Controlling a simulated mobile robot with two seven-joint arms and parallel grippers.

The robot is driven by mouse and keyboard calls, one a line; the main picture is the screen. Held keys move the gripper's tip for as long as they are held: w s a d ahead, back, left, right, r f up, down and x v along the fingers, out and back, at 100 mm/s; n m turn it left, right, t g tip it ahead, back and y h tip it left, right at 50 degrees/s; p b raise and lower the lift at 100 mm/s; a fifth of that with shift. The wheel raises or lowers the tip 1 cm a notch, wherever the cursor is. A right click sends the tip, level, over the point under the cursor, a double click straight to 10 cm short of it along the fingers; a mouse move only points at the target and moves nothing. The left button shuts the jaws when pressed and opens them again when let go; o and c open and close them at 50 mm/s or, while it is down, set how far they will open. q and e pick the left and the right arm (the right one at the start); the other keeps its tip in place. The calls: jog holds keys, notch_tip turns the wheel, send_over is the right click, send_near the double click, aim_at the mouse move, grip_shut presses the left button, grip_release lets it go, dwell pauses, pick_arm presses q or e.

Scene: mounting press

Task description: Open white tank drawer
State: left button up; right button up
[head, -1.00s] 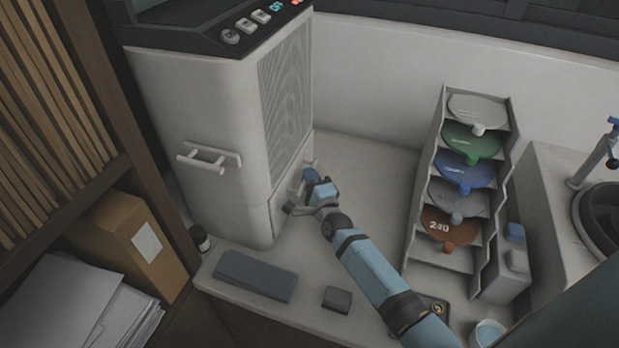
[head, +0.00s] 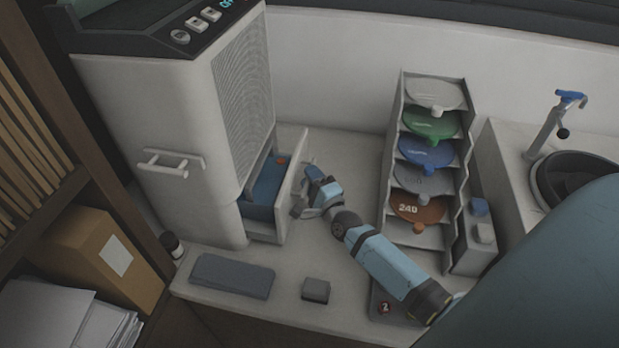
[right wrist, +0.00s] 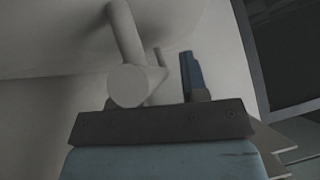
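The white drawer (head: 291,199) at the foot of the white tank cabinet (head: 165,110) stands part way out, with a blue inside (head: 264,186) showing. My right gripper (head: 307,193) is at the drawer's front, at its handle. In the right wrist view the pale handle (right wrist: 127,86) lies close in front of the palm. One blue finger (right wrist: 190,76) stands to its right with a small gap, and the other finger is hidden. The fingers look spread around the handle. My left gripper is out of view.
A dark grey slab (head: 232,276) and a small grey block (head: 316,290) lie on the counter in front. A second handle (head: 170,164) is on the cabinet's left face. A bookshelf is at the left.

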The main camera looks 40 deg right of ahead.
jog(key=s+a+f+b, duration=0.1)
jog(key=s+f+b, duration=0.1)
jog(key=s, duration=1.1)
jog(key=shift+s+b, duration=0.3)
jog(key=w, duration=0.4)
jog(key=w+r, duration=0.1)
jog(key=w, duration=0.3)
jog(key=w+r, duration=0.1)
jog(key=w, duration=0.4)
jog(key=shift+d, duration=0.1)
